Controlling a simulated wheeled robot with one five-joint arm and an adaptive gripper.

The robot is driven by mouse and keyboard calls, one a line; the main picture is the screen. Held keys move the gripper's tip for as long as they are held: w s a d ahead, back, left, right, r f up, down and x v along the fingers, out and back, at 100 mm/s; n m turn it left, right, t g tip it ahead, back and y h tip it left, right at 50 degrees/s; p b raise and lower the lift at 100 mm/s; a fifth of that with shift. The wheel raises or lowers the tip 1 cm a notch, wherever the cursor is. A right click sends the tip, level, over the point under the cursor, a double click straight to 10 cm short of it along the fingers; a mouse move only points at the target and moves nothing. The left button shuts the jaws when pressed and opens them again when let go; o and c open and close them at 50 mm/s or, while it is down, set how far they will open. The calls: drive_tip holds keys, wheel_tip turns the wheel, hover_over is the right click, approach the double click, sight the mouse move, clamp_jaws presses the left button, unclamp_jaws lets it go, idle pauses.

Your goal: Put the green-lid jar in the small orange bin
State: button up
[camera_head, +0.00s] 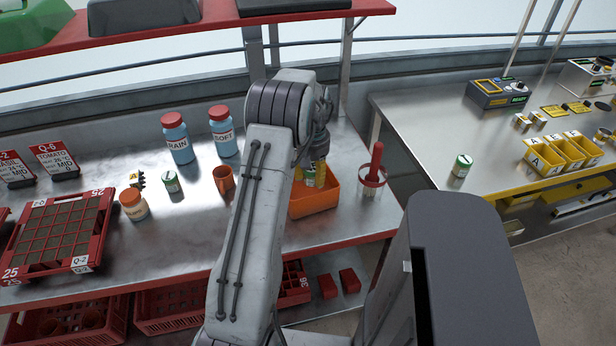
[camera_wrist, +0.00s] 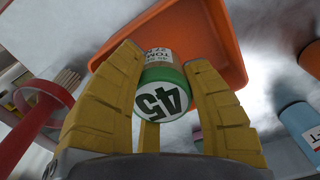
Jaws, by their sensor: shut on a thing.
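In the head view the jar (camera_head: 310,179) shows small beside the fingers of my gripper (camera_head: 316,176). The small orange bin (camera_head: 316,205) stands near the bench's front edge, right of my arm. The jar is over the bin's opening; I cannot tell whether it touches the floor. The bin's orange wall (camera_wrist: 228,48) shows behind the jar in the wrist view.
A red-handled holder (camera_head: 373,180) stands close right of the bin. An orange-brown cup (camera_head: 223,178), two red-capped bottles (camera_head: 177,140) and another green-lid jar (camera_head: 171,183) stand left of my arm. A further green-lid jar (camera_head: 461,166) is on the right bench.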

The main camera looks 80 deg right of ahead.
sight(308, 191)
drive_tip(key=shift+w+d+f+p, duration=0.45)
drive_tip(key=shift+w+d+f, duration=0.05)
drive_tip(key=shift+w+d, duration=0.15)
drive_tip(key=shift+a+f+p, duration=0.1)
drive_tip(key=shift+f+p, duration=0.7)
drive_tip(key=shift+p, duration=0.3)
drive_tip(key=shift+f, duration=1.2)
drive_tip(key=shift+f, duration=0.2)
drive_tip(key=o, duration=1.1)
drive_tip(key=shift+r, duration=0.2)
